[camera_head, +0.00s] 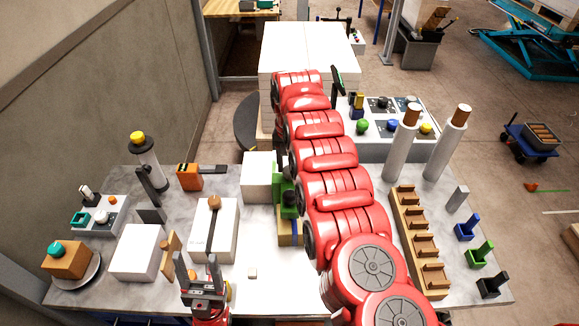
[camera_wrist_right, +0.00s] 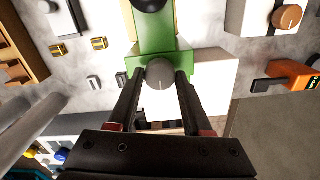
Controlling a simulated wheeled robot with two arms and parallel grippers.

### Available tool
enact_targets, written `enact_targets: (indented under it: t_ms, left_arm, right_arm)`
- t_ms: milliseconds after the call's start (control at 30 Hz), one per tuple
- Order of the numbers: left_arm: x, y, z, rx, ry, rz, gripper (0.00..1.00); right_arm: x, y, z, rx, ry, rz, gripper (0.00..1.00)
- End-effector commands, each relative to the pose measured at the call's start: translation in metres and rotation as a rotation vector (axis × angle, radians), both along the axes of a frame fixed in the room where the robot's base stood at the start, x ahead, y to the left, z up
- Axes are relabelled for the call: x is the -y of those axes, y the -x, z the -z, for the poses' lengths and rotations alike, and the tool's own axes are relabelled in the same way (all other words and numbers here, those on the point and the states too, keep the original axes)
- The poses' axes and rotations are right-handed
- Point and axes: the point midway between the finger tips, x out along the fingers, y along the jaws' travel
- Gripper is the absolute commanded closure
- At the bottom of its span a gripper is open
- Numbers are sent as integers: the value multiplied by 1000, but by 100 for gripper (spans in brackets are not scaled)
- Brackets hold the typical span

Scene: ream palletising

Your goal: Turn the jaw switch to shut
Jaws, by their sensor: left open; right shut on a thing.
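A green fixture (camera_head: 284,185) with a black ball knob (camera_head: 290,198) stands mid-bench beside a white block, partly behind my right arm. The right wrist view shows its green body (camera_wrist_right: 158,38) and a round grey knob (camera_wrist_right: 160,74), which I take to be the jaw switch. My right gripper (camera_wrist_right: 159,82) is shut on this grey knob, one finger on each side. The head view hides this gripper behind my red arm. My left gripper (camera_head: 197,265) is open and empty over the near left of the bench, with its fingers pointing away.
A white box with a brown knob (camera_head: 214,203) stands just beyond my left gripper. An orange-and-black device (camera_head: 190,177) is farther back. A wooden rack (camera_head: 407,215) and two pale posts (camera_head: 402,150) stand right of my arm.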

Motion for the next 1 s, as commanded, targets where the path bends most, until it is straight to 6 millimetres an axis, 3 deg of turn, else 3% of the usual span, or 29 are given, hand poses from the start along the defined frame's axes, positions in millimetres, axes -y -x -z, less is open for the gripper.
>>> enact_targets:
  t_ms: [400, 1000]
  left_arm:
    - [0, 0, 46, 0, 0, 0, 39]
    - [0, 0, 59, 0, 0, 0, 39]
  right_arm:
    - [0, 0, 5, 1, 0, 310, 100]
    - [0, 0, 0, 0, 0, 881, 100]
